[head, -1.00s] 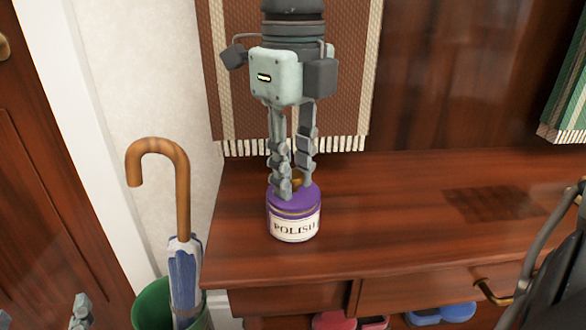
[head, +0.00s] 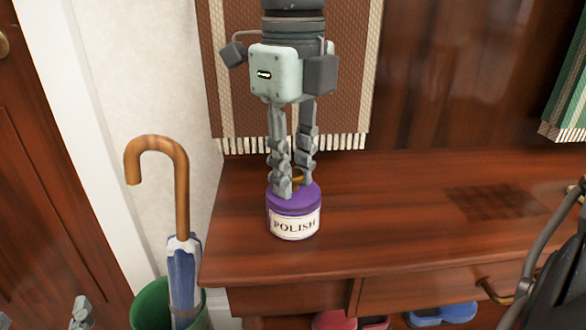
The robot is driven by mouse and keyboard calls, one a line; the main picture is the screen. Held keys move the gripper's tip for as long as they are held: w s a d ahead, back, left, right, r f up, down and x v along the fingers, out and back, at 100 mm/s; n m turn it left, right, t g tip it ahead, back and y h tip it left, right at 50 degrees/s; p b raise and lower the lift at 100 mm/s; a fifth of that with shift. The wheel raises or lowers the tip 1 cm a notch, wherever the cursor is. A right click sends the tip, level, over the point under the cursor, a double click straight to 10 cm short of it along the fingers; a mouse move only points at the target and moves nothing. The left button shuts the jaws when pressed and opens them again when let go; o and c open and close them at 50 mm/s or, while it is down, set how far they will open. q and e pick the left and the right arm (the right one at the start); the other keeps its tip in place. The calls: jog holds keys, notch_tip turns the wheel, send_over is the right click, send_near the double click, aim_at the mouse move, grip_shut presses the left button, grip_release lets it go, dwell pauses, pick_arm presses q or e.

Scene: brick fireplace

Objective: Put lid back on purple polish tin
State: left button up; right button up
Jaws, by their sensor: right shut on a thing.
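The purple polish tin (head: 295,222), with a cream POLISH label, stands upright on the wooden bench top near its left end. Its purple lid (head: 279,203) lies level on top of the tin, with no clear gap showing between them. My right gripper (head: 297,183) points straight down from above, its two grey fingers shut on the lid's small golden-brown knob (head: 298,174). The fingers partly hide the knob and the lid's top. Only fingertip parts of my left gripper (head: 80,312) show at the bottom left, away from the tin.
The wooden bench (head: 400,220) is clear to the right of the tin. An umbrella (head: 180,200) stands in a green bin (head: 150,305) left of the bench. A brown fringed textile (head: 235,80) hangs behind. Shoes (head: 440,315) sit below the drawers.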

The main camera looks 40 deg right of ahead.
dwell(0.4)
jog(key=o, duration=1.6)
jog(key=shift+c, duration=0.2)
jog(key=shift+r+p, duration=2.35)
jog(key=shift+r, duration=1.15)
jog(key=shift+c, duration=0.2)
grip_shut()
